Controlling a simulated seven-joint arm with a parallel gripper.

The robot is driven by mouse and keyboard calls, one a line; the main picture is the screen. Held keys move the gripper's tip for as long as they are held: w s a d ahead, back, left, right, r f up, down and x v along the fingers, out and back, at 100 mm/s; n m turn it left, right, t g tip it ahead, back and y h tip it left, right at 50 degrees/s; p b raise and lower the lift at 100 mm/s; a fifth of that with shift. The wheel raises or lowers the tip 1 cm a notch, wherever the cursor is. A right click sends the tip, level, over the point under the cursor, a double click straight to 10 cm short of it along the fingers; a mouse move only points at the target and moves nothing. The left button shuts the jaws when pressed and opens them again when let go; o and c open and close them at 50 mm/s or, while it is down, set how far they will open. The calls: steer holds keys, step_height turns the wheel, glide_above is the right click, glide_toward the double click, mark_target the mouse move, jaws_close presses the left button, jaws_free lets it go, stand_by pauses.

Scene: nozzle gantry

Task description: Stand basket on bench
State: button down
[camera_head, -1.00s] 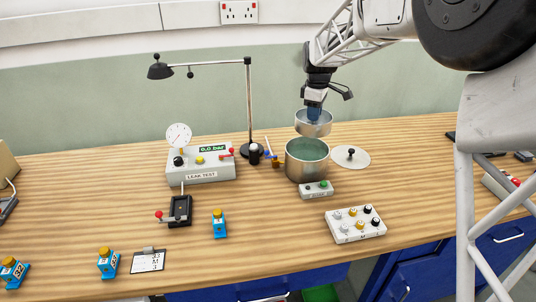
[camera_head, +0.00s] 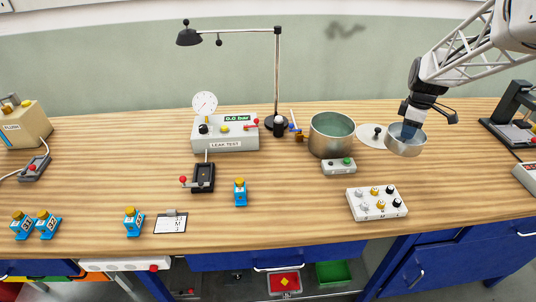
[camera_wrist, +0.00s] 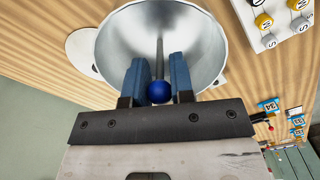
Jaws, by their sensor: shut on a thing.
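The basket (camera_head: 405,146) is a round silver metal cup, upright, at the right in the head view. A central rod topped by a blue ball (camera_wrist: 159,92) rises from it in the wrist view. My gripper (camera_head: 407,130) is shut on that ball, its two blue fingers (camera_wrist: 158,80) on either side. The basket is over the bench (camera_head: 290,215), right of the pot. I cannot tell whether its base touches the wood. The basket's inner wall (camera_wrist: 205,50) shows in the wrist view; my gripper hides part of its near side.
The open pot (camera_head: 331,145) holds greenish liquid. Its lid (camera_head: 368,138) lies between pot and basket. A small switch box (camera_head: 338,167) and a knob panel (camera_head: 377,204) stand in front. A dark press-like device (camera_head: 512,120) is at the right. Bare wood lies in front of the basket.

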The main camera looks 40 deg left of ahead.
steer(key=shift+d+f, duration=0.1)
steer(key=shift+d, duration=0.3)
steer(key=shift+f, duration=3.15)
steer(key=shift+f, duration=1.85)
steer(key=shift+f, duration=0.2)
steer(key=c, duration=1)
jaws_free()
steer(key=shift+r, duration=0.15)
